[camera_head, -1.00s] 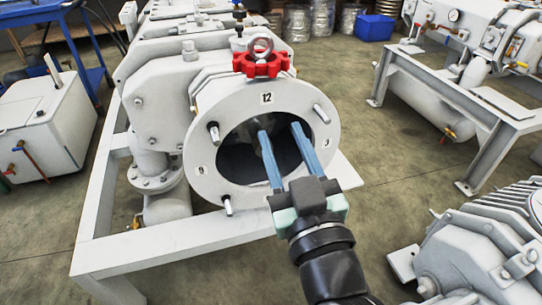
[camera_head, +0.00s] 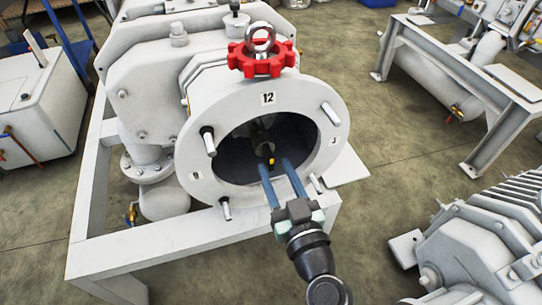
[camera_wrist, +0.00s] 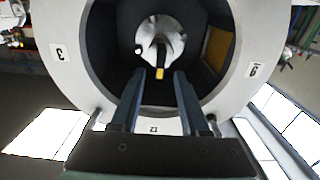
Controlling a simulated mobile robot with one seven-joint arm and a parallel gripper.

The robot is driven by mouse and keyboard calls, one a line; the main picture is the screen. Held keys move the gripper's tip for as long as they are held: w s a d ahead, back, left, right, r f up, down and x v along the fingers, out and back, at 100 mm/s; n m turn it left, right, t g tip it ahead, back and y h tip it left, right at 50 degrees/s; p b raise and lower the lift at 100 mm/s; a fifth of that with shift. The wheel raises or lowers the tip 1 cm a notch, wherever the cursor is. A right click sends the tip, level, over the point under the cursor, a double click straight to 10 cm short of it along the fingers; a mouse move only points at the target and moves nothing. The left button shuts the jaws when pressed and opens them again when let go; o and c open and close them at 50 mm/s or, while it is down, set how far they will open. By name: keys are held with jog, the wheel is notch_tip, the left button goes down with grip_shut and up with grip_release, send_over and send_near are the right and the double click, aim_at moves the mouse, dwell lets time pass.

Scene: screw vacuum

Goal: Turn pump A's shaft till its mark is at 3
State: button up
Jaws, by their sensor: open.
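Pump A (camera_head: 183,110) faces me with a white ring flange (camera_head: 225,105) marked 12 at the top, 3 at right and 9 at left. Its dark shaft (camera_head: 260,135) sits inside the round opening, with a yellow mark (camera_head: 271,161) near its end. The wrist view is upside down; there the yellow mark (camera_wrist: 159,73) lies on the side of the 12, but the exact angle is hard to tell. My gripper (camera_head: 274,164) is open and empty. Its two blue fingers point into the opening, one on each side of the mark in the wrist view; contact cannot be told.
Several metal studs (camera_head: 331,113) stick out of the flange around the opening. A red handwheel (camera_head: 262,60) sits on top. A grey finned machine (camera_head: 470,245) stands at lower right, and a metal frame (camera_head: 465,90) behind it. Floor (camera_head: 375,200) between them is clear.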

aim_at(272, 162)
jog(key=shift+x, duration=1.95)
grip_shut()
